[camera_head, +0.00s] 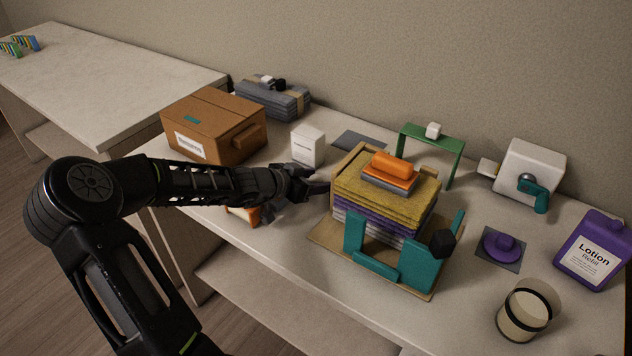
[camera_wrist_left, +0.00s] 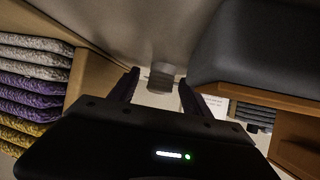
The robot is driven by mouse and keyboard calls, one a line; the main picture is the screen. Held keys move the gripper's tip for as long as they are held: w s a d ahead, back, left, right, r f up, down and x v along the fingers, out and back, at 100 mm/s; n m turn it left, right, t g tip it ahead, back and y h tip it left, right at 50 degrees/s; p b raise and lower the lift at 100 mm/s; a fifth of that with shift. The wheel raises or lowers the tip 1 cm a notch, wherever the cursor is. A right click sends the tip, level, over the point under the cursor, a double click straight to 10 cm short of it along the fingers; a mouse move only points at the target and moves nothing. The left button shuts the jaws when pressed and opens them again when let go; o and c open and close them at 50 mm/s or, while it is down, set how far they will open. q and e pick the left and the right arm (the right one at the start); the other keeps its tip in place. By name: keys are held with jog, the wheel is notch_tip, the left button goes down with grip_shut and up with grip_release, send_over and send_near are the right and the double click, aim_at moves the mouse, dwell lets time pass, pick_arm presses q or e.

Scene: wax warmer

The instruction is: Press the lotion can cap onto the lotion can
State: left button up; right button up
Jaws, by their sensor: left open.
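The purple lotion can cap (camera_head: 501,244), a round disc with a raised knob, lies on a dark square mat in the head view. The lotion can (camera_head: 522,312) looks to be the open, clear-sided jar with a dark band and pale contents at the front right, apart from the cap. My left gripper (camera_head: 316,183) is open, well left of both, beside the towel stack. In the left wrist view its two fingers (camera_wrist_left: 160,92) are spread, and neither cap nor can shows. My right gripper is not seen.
A towel stack (camera_head: 385,192) in a holder with teal parts (camera_head: 372,262) stands between my left gripper and the cap. A purple lotion refill bottle (camera_head: 592,252), white machine (camera_head: 530,170) and green frame (camera_head: 447,142) stand to the right. A brown box (camera_head: 214,125) and small white box (camera_head: 308,147) stand left.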

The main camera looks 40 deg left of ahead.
pick_arm(q)
jog(key=shift+c, duration=0.4)
grip_shut()
dwell(0.6)
